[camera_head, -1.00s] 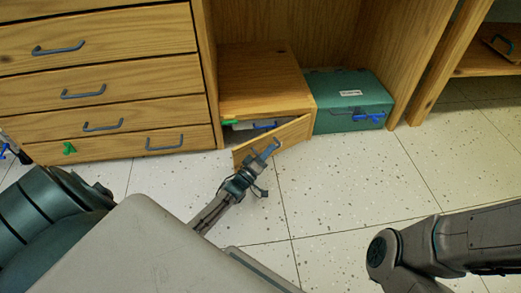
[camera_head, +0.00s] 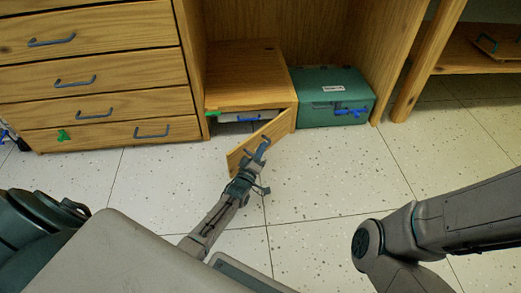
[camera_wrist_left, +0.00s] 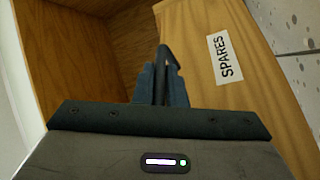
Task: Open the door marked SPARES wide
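The door marked SPARES (camera_head: 243,155) is a wooden panel hinged at the right of a low wooden cabinet (camera_head: 245,75). It stands partly open, swung out over the floor. The SPARES label (camera_wrist_left: 225,57) shows on its face in the left wrist view. My left gripper (camera_head: 256,166) is at the door's front, its fingers closed around the dark bar handle (camera_wrist_left: 167,62), which also shows in the head view (camera_head: 263,147). Part of the cabinet's interior shows in the wrist view. My right arm comes in at the lower right; its gripper is out of view.
A teal box (camera_head: 333,98) with a blue latch stands on the floor just right of the cabinet. A drawer unit (camera_head: 95,85) with several handles stands at the left. The speckled tile floor (camera_head: 325,175) in front of the door is clear.

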